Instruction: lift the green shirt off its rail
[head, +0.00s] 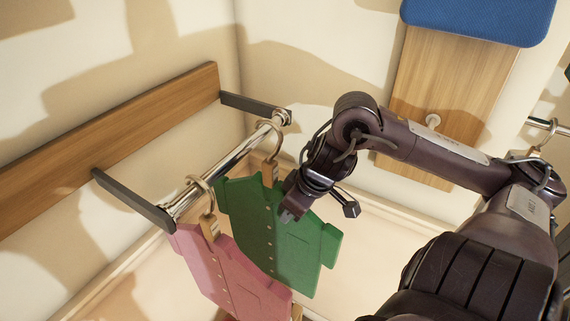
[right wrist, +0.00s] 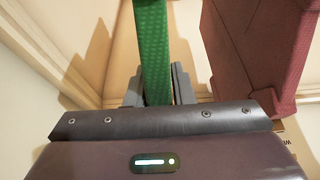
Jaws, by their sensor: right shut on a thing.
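The green shirt (head: 272,232) hangs by a hook from the metal rail (head: 232,158) in the head view. Its hook is around the rail near the far end. My right gripper (head: 288,214) is at the shirt's upper right part and is shut on it. In the right wrist view the green shirt (right wrist: 154,50) stands edge-on between the two fingers of my right gripper (right wrist: 157,88). The gripper's fingertips are partly hidden by the arm in the head view. My left gripper is not in view.
A pink shirt (head: 222,268) hangs on the same rail, close in front of the green one. It looks dark red in the right wrist view (right wrist: 258,50). A wooden wall board (head: 110,130) bears the rail. A blue-topped wooden panel (head: 455,85) stands at upper right.

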